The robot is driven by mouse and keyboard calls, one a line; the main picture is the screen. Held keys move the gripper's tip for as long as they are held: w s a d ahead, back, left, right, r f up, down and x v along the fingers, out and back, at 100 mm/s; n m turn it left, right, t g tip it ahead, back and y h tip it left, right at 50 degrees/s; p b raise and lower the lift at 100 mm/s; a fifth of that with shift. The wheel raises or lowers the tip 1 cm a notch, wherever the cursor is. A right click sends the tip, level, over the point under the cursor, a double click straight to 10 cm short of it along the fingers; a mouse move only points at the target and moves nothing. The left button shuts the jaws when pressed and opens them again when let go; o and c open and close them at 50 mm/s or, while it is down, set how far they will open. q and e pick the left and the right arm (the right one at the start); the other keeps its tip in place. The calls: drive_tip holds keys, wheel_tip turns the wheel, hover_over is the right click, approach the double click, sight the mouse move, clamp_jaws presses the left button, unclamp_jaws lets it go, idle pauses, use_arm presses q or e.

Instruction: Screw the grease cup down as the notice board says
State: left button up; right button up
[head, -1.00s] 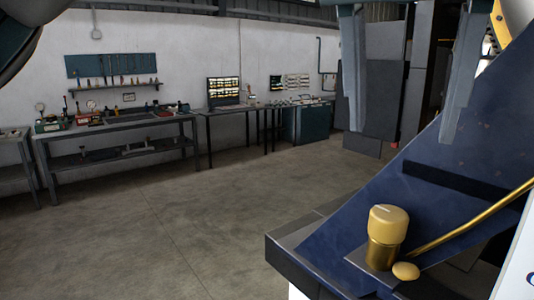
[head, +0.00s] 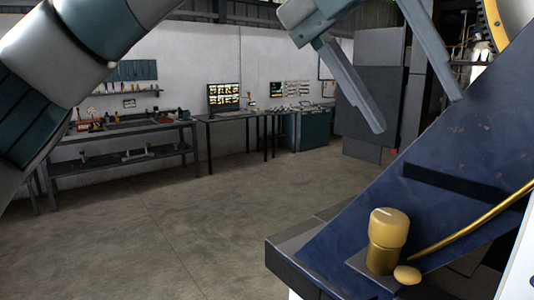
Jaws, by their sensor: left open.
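The grease cup (head: 388,238) is a yellow-brass cylinder with a wider cap and a pale line on its top. It stands upright on a small grey block on the dark blue machine frame (head: 455,165), at the lower right of the head view. My left gripper (head: 418,116) is open, with its two grey fingers spread wide and pointing down. It is empty and appears above the cup in the picture, apart from it. My right gripper is not in view. I cannot make out a notice board with readable text.
A brass pipe (head: 475,217) rises to the right beside the cup, near a rounded brass knob (head: 407,274). A workbench (head: 120,130) with tools and a table with a lit screen (head: 223,97) stand along the back wall. The concrete floor (head: 190,220) between is clear.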

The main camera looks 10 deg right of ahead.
use_arm(q)
drive_tip(key=w+f+n+g+h, duration=0.35)
drive_tip(key=w+g+h, duration=0.5)
drive_tip(key=w, duration=0.95)
drive_tip(key=w+a+f+n+t+h, duration=0.2)
drive_tip(key=w+f+n+t+h, duration=0.2)
drive_tip(key=w, duration=0.4)
drive_tip(key=w+a+f+n+t+h, duration=0.3)
drive_tip(key=w+f+n+t, duration=0.3)
drive_tip(key=w+f, duration=0.3)
drive_tip(key=shift+w+a+f+h, duration=0.2)
drive_tip(key=shift+a+h, duration=0.15)
drive_tip(key=shift+h, duration=0.5)
drive_tip(key=shift+f, duration=0.1)
